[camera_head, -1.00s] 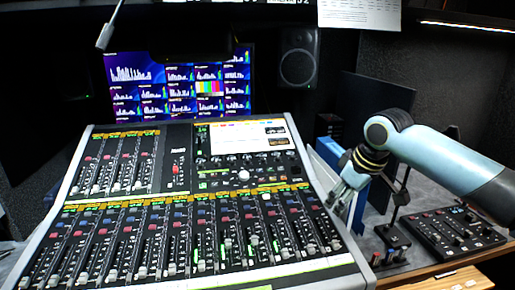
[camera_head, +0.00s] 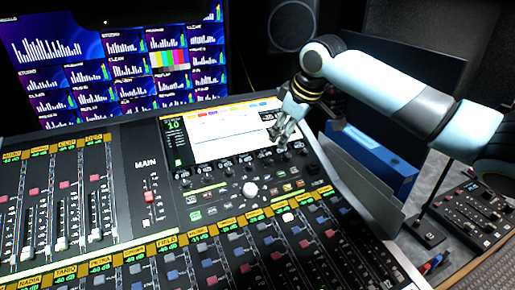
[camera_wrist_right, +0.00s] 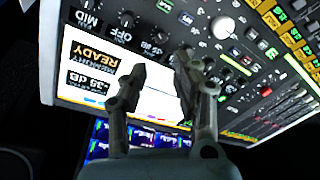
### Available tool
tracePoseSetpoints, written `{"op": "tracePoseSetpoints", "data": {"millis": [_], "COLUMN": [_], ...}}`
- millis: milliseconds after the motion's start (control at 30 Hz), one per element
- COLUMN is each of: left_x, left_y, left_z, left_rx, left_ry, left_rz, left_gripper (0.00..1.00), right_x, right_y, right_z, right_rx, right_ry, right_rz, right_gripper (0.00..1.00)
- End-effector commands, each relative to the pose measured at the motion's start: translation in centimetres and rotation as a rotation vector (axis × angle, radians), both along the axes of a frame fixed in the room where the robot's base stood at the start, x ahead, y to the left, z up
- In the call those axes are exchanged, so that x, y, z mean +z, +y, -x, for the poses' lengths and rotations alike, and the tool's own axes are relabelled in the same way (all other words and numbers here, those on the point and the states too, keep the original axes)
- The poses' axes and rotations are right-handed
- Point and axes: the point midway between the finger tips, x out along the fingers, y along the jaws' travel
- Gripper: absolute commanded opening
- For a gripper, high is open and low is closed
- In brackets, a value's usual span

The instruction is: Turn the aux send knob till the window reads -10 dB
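The mixing console has a row of small dark knobs (camera_head: 247,160) under its white screen (camera_head: 220,132); I cannot tell which one is the aux send. My right gripper (camera_head: 282,138) is over the right end of this row, pointing down. In the right wrist view its two fingers (camera_wrist_right: 160,66) are apart with nothing between them, and dark knobs (camera_wrist_right: 127,19) lie beyond the tips. A dark readout window (camera_wrist_right: 85,84) shows upside down there and seems to read -38 dB. In the head view the gripper partly hides it. My left gripper is not in view.
A large pale round knob (camera_head: 250,189) stands below the knob row, with fader strips in front. A blue box (camera_head: 372,160) and a small control panel (camera_head: 470,210) are to the right. Monitors (camera_head: 110,65) stand behind the console.

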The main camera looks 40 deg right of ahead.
Motion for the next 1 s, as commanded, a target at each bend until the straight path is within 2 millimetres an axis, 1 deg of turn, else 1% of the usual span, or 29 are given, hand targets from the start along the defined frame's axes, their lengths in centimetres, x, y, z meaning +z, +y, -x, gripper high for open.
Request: {"op": "tracePoseSetpoints", "data": {"millis": [33,100,167,300,467,600,733,1000], "left_x": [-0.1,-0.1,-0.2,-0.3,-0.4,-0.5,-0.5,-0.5], "left_y": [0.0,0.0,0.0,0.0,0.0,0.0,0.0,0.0], "left_z": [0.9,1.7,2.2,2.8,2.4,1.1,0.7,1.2], "left_rx": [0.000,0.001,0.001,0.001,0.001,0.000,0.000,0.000], "left_ry": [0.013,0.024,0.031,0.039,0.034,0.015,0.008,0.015], "left_rz": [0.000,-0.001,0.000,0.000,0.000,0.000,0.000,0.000], "left_gripper": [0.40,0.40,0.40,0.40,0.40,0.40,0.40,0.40], "right_x": [-0.3,-1.0,-1.8,-4.5,-7.3,-9.0,-9.7,-9.8], "right_y": [0.0,0.0,0.1,0.1,0.0,-0.1,-0.1,-0.1], "right_z": [-0.1,-0.4,-0.8,-1.9,-3.1,-3.8,-4.2,-4.2], "right_rx": [-0.001,-0.002,-0.002,-0.003,-0.002,-0.001,0.000,0.000], "right_ry": [0.001,0.001,0.000,0.002,0.002,0.001,0.000,0.000], "right_rz": [-0.002,-0.004,-0.004,-0.006,-0.005,-0.003,0.000,0.000], "right_gripper": [0.29,0.29,0.29,0.29,0.29,0.29,0.29,0.29]}}
